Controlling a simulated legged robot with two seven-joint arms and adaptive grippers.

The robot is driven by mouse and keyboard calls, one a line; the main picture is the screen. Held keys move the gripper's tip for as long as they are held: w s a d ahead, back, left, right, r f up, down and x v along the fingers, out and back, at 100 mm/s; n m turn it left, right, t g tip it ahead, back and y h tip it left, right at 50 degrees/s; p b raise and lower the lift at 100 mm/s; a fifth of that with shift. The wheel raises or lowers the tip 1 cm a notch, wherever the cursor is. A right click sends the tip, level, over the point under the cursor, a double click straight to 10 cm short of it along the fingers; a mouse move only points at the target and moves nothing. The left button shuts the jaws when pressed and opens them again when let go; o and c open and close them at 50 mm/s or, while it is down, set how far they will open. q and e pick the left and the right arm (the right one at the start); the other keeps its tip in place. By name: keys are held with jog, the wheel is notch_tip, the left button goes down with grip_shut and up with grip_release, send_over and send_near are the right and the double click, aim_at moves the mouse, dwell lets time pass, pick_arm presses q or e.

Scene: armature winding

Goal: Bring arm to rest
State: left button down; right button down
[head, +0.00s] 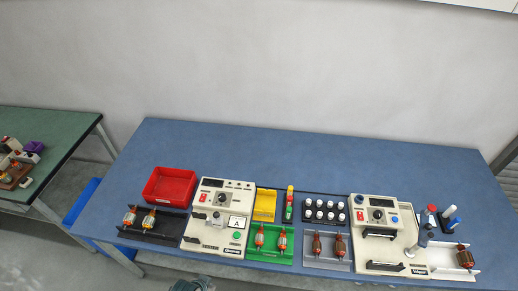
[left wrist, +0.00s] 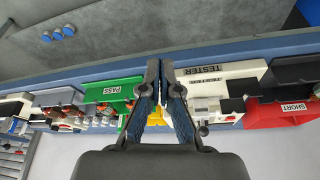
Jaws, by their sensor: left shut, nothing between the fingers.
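My left gripper (left wrist: 159,72) is in the left wrist view, its two dark fingers shut with the tips close together and nothing between them. It hangs in front of the bench edge, with the labelled trays and testers beyond it. In the head view, a dark part of my left arm or gripper (head: 190,285) shows at the bottom edge, in front of the left tester (head: 218,215); its fingers cannot be made out there. My right gripper is in neither view.
The blue bench (head: 300,155) is clear at the back. Along its front stand a red bin (head: 169,186), a yellow bin (head: 264,205), a green tray (head: 270,256) with two armatures, a bottle rack (head: 323,220) and a right tester (head: 382,235). A green table (head: 70,140) stands left.

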pick_arm(q)
jog(key=s+a+n+y, duration=0.1)
jog(key=s+a+n, duration=0.2)
jog(key=s+a, duration=0.15)
notch_tip(320, 180, down, 31)
jog(key=s+g+b, duration=0.1)
jog(key=s+b, duration=0.2)
jog(key=b, duration=0.1)
jog(key=s+a+f+g+b, duration=0.1)
jog(key=s+a+f+b, duration=0.1)
jog(key=s+f, duration=1.4)
jog(key=shift+a+f+m+g+y, duration=0.3)
jog(key=shift+a+f, duration=0.1)
jog(key=shift+a, duration=0.15)
